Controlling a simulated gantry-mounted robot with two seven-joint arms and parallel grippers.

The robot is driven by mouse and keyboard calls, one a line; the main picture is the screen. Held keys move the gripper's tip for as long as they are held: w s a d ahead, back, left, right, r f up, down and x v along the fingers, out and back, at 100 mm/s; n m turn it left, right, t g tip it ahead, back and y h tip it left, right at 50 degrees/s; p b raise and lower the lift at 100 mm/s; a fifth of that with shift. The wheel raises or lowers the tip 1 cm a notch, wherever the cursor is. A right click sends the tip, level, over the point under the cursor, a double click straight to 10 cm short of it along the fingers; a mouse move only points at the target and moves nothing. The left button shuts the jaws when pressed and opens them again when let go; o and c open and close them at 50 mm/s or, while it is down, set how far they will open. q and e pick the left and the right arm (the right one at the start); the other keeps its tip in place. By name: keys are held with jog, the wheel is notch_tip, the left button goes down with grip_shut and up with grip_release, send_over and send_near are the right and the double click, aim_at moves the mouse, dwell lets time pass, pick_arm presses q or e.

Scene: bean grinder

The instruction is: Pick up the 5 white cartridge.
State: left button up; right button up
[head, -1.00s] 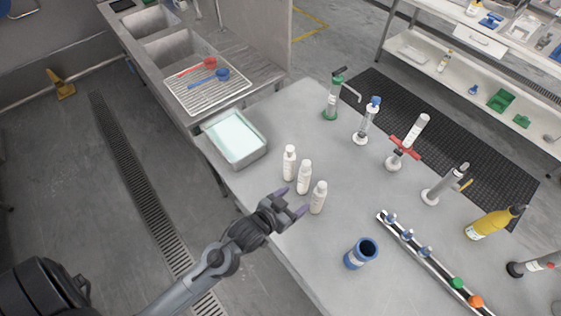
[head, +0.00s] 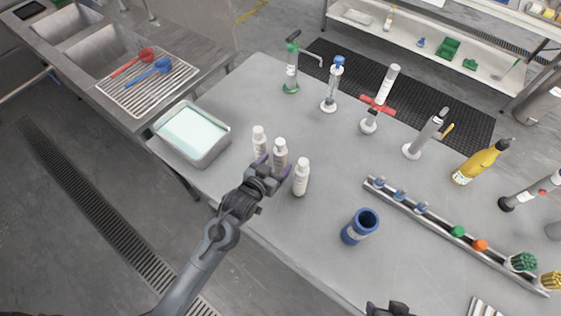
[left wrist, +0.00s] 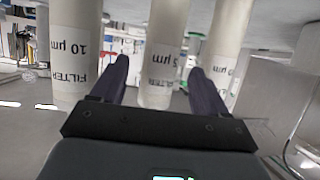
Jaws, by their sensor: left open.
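Three white cartridges stand in a row on the grey table in the head view: left (head: 259,140), middle (head: 280,152) and right (head: 301,177). In the left wrist view the middle cartridge (left wrist: 161,55) bears a label that seems to read 5 µm, partly cut off. The left one there (left wrist: 76,50) reads 10 µm; the right one's (left wrist: 229,40) number is unclear. My left gripper (head: 274,170) is open, its purple fingers either side of the middle cartridge, with gaps in the left wrist view. A dark part of my right gripper (head: 388,309) shows at the bottom edge.
A tray of pale liquid (head: 192,134) stands at the table's left edge. A blue cup (head: 360,226) and a rail (head: 430,225) with small coloured parts lie to the right. Several upright tools, including a green-based one (head: 291,70), stand behind.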

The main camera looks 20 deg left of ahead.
pick_arm(q)
jog(key=shift+b+x, duration=0.3)
jog(key=shift+x, duration=2.5)
jog(key=shift+c, duration=0.4)
jog(key=c, duration=1)
